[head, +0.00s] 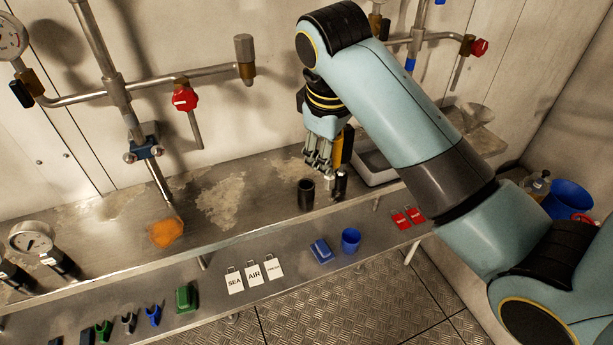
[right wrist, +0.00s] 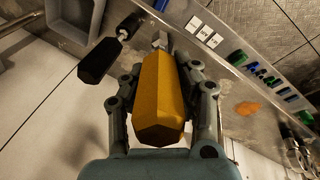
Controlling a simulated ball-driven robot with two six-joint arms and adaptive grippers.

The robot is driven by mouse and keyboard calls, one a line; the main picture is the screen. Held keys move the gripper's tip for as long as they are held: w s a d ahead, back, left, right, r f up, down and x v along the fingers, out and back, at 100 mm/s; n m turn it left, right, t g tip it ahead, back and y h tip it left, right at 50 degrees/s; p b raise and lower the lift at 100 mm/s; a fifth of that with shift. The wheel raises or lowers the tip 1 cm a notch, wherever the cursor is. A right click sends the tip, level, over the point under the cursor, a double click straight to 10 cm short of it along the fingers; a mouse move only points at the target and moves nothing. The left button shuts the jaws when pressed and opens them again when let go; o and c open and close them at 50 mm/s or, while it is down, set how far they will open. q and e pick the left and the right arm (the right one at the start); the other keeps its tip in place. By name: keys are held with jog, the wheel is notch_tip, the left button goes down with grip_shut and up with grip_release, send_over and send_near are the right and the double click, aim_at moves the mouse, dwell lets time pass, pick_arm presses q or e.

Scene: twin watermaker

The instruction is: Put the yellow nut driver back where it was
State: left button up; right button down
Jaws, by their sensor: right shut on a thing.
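The yellow nut driver (head: 347,146) has a faceted yellow handle, which fills the middle of the right wrist view (right wrist: 160,98). My right gripper (head: 322,160) is shut on this handle, with its fingers on both sides in the right wrist view (right wrist: 163,105). The driver points down over the steel bench, its metal end (right wrist: 160,41) lowest. Whether that end touches anything is unclear. A black cylinder (head: 306,194) stands on the bench just left of the gripper. Another dark piece (head: 341,182) is right below the gripper. My left gripper is not in view.
A black-handled tool (right wrist: 100,60) is close beside the driver. A steel sink (head: 376,170) lies to the right. The lower shelf holds white tags (head: 254,272), a blue cup (head: 351,240) and red tags (head: 408,217). An orange patch (head: 166,233) lies on the bench left.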

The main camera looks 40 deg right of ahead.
jog(key=s+d+r+m+g+y+p, duration=0.2)
jog(key=s+d+r+m+p, duration=0.1)
jog(key=r+m+p, duration=0.15)
jog(key=w+a+f+b, duration=0.1)
jog(key=w+a+f, duration=0.1)
jog(key=w+f, duration=0.9)
jog(key=shift+f+m+b, duration=0.3)
jog(key=shift+f+m, duration=0.05)
jog(key=shift+f, duration=0.2)
jog(key=c, duration=1)
grip_release()
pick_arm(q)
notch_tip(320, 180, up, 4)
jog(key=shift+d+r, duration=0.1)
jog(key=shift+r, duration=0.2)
pick_arm(e)
notch_tip(320, 180, up, 12)
